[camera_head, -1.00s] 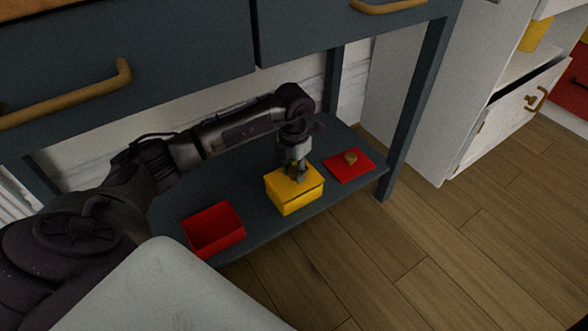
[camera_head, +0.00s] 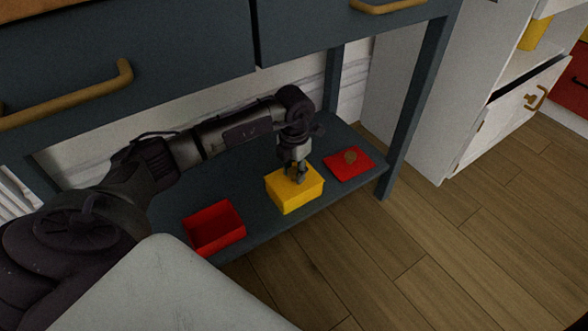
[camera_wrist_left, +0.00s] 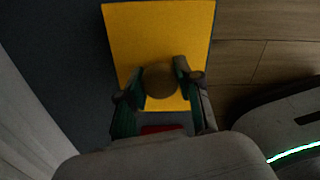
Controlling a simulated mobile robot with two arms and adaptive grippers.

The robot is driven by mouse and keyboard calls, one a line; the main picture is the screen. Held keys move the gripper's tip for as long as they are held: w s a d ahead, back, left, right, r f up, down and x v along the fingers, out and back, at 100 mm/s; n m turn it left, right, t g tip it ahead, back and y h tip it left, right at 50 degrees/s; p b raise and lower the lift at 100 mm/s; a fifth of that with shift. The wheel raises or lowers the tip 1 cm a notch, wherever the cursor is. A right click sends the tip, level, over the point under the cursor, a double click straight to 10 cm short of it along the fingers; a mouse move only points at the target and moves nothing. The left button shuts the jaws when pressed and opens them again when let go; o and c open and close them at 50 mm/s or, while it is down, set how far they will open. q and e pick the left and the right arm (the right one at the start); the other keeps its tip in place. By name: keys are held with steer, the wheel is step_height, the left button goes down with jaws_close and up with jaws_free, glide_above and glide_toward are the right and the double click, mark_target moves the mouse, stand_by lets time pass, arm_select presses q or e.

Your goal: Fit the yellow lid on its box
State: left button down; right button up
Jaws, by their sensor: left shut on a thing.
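The yellow box (camera_head: 299,201) stands on the lower shelf of the dark blue console. The yellow lid (camera_head: 312,180) lies on top of it and looks flush with the box walls; no gap shows between them. My left gripper (camera_head: 297,173) points down over the lid and is shut on its round knob. In the left wrist view the lid (camera_wrist_left: 158,35) fills the top middle, with the brown knob (camera_wrist_left: 161,81) between the two fingers of the gripper (camera_wrist_left: 160,88). The fingers partly hide the lid's near side. My right gripper is not in view.
An open red box (camera_head: 215,228) stands to the left on the shelf (camera_head: 262,217). A red lid with a knob (camera_head: 349,164) lies to the right. A table leg (camera_head: 413,105) rises at the shelf's right end, and drawers hang above.

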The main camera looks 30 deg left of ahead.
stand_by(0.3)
arm_select(q)
steer(key=c, duration=0.7)
jaws_free()
steer(key=o, duration=0.5)
